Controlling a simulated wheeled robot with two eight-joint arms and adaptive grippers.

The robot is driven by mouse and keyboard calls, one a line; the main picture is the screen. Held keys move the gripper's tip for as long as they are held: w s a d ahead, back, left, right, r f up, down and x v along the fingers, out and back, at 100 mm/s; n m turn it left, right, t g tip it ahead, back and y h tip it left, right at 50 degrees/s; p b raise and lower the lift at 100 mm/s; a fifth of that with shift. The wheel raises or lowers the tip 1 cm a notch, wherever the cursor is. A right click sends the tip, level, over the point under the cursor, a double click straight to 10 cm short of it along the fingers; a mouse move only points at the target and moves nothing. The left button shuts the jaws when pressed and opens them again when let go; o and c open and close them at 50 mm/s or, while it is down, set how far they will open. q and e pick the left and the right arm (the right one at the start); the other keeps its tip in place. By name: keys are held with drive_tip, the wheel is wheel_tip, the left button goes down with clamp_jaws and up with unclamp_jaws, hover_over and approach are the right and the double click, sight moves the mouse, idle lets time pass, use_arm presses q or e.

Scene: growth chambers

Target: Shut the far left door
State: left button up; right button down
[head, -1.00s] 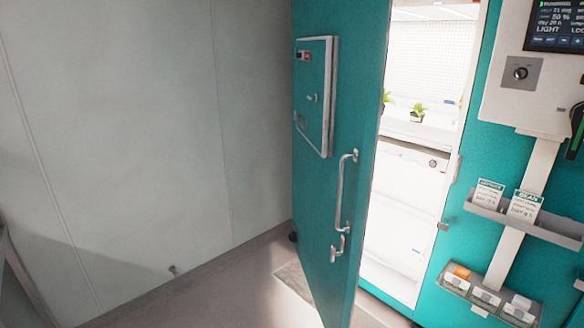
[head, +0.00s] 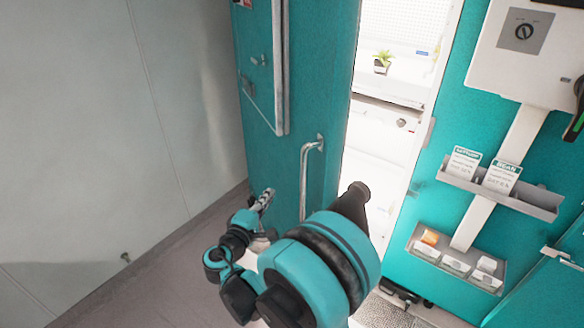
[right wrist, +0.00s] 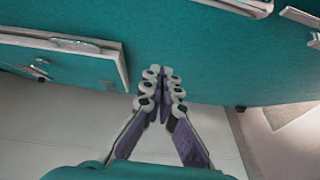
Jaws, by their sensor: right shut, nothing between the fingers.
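The far left door (head: 315,75) is a tall teal door standing open, with a bright gap between it and the chamber front. It has a vertical metal handle (head: 305,175) and a framed panel (head: 262,70). My right arm reaches up in front of its lower part and hides some of it. My right gripper (head: 267,197) is shut and empty, left of the handle, close to the door's face. In the right wrist view, its fingertips (right wrist: 163,72) meet in front of the teal door (right wrist: 200,45); contact cannot be told. My left gripper is out of view.
The lit chamber interior (head: 385,140) holds a small potted plant (head: 382,62). To its right, a teal front carries a control box (head: 525,50) and two racks (head: 500,190) with cards and packets. A pale wall (head: 90,130) bounds the left; floor (head: 150,290) there is clear.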

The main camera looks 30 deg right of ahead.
drive_tip(key=b, duration=0.3)
approach(298, 165)
drive_tip(key=shift+h, duration=0.3)
drive_tip(key=w+d, duration=0.1)
drive_tip(key=w, duration=0.1)
drive_tip(key=w+d, duration=0.2)
drive_tip(key=shift+d+f, duration=0.25)
drive_tip(key=shift+f, duration=0.15)
drive_tip(key=shift+s+d+r, duration=0.1)
drive_tip(key=shift+d, duration=0.5)
